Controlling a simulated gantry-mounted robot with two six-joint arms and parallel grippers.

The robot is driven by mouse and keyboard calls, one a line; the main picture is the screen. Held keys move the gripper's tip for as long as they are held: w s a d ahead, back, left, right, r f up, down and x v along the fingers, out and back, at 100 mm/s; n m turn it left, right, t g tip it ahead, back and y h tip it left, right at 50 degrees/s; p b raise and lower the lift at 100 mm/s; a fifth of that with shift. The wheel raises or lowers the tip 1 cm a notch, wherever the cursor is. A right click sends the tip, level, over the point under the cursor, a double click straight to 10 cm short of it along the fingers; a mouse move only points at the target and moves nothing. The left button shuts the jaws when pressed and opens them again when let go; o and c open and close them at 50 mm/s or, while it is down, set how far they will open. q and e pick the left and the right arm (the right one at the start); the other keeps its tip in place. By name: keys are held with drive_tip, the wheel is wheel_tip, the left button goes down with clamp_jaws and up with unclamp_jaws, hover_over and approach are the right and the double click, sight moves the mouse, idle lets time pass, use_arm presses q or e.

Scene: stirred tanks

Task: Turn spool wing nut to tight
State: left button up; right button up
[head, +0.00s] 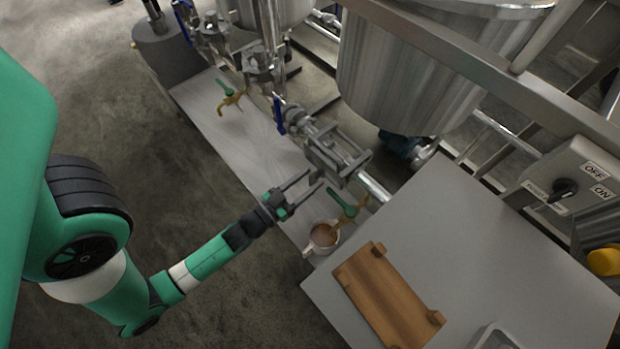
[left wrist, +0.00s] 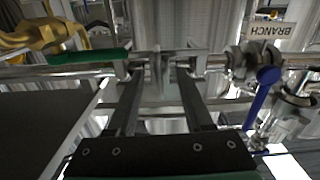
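The steel spool (head: 335,150) with its clamp frame sits in the pipe line, below the large tank. My left gripper (head: 314,180) points at its near end. In the left wrist view its two dark fingers (left wrist: 158,72) are apart, one on either side of a narrow grey metal piece (left wrist: 157,78). This piece may be the wing nut, but its shape is too unclear to be sure. I cannot tell whether the fingers touch it. My right gripper is not in view.
A brass tap with a green handle (head: 345,205) hangs right beside the left gripper, above a mug (head: 322,238). A blue valve handle (head: 278,115) is on the pipe farther back. A grey table (head: 450,235) with a wooden tray (head: 388,298) fills the lower right.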

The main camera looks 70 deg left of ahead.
use_arm(q)
clamp_jaws()
drive_tip(key=shift+r+m, duration=0.1)
drive_tip(key=shift+m, duration=0.2)
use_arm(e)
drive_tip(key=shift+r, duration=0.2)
use_arm(q)
unclamp_jaws()
drive_tip(key=shift+s, duration=0.1)
